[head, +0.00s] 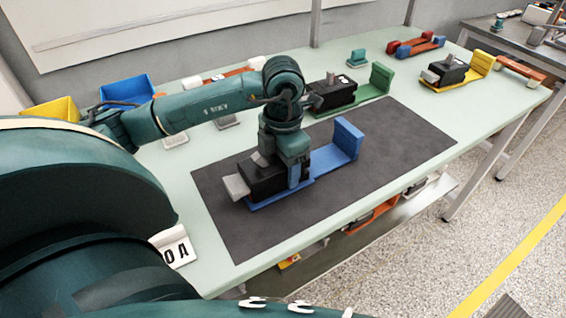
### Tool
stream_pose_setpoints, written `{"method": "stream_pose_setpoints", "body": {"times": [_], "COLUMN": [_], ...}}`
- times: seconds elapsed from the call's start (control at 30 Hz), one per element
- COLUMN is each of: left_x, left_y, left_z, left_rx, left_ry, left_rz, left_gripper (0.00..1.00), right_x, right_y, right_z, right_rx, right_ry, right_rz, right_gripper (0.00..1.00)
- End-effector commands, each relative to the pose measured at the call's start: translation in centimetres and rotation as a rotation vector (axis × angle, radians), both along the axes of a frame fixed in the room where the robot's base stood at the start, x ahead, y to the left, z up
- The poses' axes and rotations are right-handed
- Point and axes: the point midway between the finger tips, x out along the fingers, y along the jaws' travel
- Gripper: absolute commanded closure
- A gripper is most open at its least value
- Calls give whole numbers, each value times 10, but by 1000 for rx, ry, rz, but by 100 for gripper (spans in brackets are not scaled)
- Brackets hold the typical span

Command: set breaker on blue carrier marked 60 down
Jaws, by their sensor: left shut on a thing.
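A blue carrier (346,142) lies on the dark mat, with its upright end block at the right and its flat base running to the left. A black breaker (262,184) with a light grey end piece (237,187) is at the left end of the base. My left gripper (288,174) points down and is shut on the breaker; the fingers partly hide it. I cannot tell whether the breaker rests on the base or is just above it. A white card (175,248) reading "0A" stands at the mat's left, partly hidden by my arm. My right gripper is not in view.
The dark mat (410,140) is clear to the right of the carrier. A green carrier (380,78) and a yellow carrier (481,63), each with a black breaker, stand behind. A blue bin (126,88) and a yellow bin (55,109) are at the back left.

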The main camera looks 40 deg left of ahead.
Motion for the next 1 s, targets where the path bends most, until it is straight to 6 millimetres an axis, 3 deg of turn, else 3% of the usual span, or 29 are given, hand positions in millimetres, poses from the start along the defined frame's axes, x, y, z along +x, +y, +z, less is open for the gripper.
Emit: {"method": "stream_pose_setpoints", "body": {"times": [0.03, 0.07, 0.3, 0.67, 1.0], "left_x": [1, 0, 0, 0, 1], "left_y": [0, 0, 0, 0, 0], "left_z": [-1, -2, -2, 6, 75], "left_rx": [-1, 0, 0, 0, 0], "left_ry": [-4, 0, 1, -2, -6], "left_rz": [0, 0, 0, 0, 0], "left_gripper": [98, 38, 19, 18, 18], "right_x": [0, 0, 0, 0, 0], "right_y": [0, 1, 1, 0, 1], "right_z": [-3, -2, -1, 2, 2], "right_rx": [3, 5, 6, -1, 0], "right_ry": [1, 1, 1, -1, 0], "right_rz": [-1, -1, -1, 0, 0], "right_gripper": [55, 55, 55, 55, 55]}}
